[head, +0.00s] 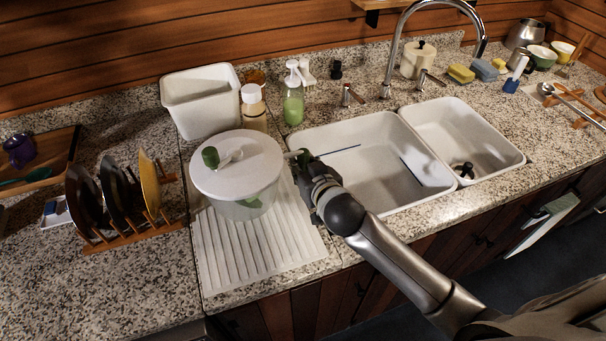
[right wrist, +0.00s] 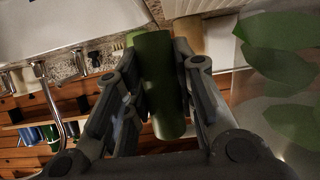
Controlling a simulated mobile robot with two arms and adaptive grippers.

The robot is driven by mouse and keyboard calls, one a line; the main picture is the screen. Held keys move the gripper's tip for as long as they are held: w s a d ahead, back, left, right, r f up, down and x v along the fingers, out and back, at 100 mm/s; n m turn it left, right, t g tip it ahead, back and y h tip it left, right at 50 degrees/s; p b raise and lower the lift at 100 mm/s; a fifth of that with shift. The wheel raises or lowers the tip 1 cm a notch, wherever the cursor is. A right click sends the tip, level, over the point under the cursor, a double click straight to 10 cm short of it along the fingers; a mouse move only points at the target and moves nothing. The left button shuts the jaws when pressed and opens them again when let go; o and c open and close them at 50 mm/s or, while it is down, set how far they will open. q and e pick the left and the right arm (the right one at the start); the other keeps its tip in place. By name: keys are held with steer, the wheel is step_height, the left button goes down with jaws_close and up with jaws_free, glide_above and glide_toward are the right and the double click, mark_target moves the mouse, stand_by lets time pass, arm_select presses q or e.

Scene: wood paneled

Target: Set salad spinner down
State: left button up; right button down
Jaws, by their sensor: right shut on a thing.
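The salad spinner (head: 233,183) has a white lid with a green crank knob (head: 210,157) and a clear bowl with green leaves inside. In the head view it is over the back part of the white ribbed drainboard (head: 258,252), left of the sink. I cannot tell whether its base touches the board. My right gripper (head: 304,162) is at the spinner's right side. In the right wrist view it is shut on the spinner's green side handle (right wrist: 153,85), with the leafy bowl (right wrist: 285,85) beside it. My left gripper is not in view.
A wooden dish rack (head: 135,235) with plates stands left of the drainboard. A white bin (head: 203,103), a jar (head: 253,104) and a green soap bottle (head: 293,97) stand behind. The double sink (head: 375,165) lies to the right. The front of the drainboard is clear.

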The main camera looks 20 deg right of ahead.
steer(key=shift+w+a+f, duration=0.1)
steer(key=shift+w+f, duration=0.05)
steer(key=shift+w, duration=0.15)
step_height(320, 180, down, 3)
steer(key=shift+r+p, duration=0.1)
steer(key=shift+p, duration=0.4)
steer(key=shift+f, duration=0.35)
steer(key=c, duration=1.2)
jaws_free()
steer(key=shift+s, duration=0.15)
